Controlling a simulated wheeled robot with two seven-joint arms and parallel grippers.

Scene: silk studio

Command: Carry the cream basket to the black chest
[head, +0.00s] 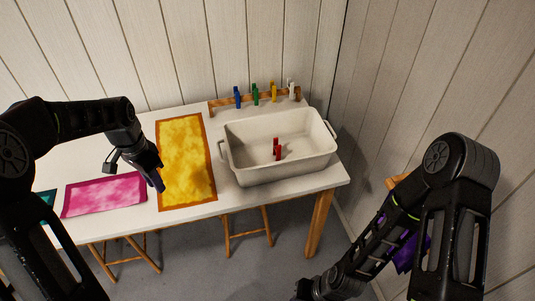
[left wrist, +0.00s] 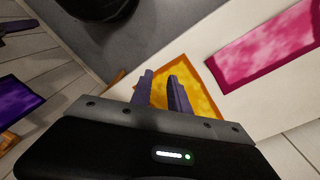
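The cream basket (head: 245,176) is a rectangular tub with a handle at each end. It stands upright on the right part of the white table, with a red clip (head: 277,149) inside it. My left gripper (head: 160,184) is over the front of the table, left of the basket and apart from it, by the yellow cloth. In the left wrist view its two purple fingers (left wrist: 161,92) stand apart with nothing between them. I see no black chest in either view.
A yellow cloth (head: 185,160) and a pink cloth (head: 105,194) lie on the white table (head: 236,205). A wooden rack (head: 245,101) with several coloured clips stands behind the basket. Wooden stools (head: 247,236) are under the table. A purple cloth (head: 405,256) shows behind my right arm.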

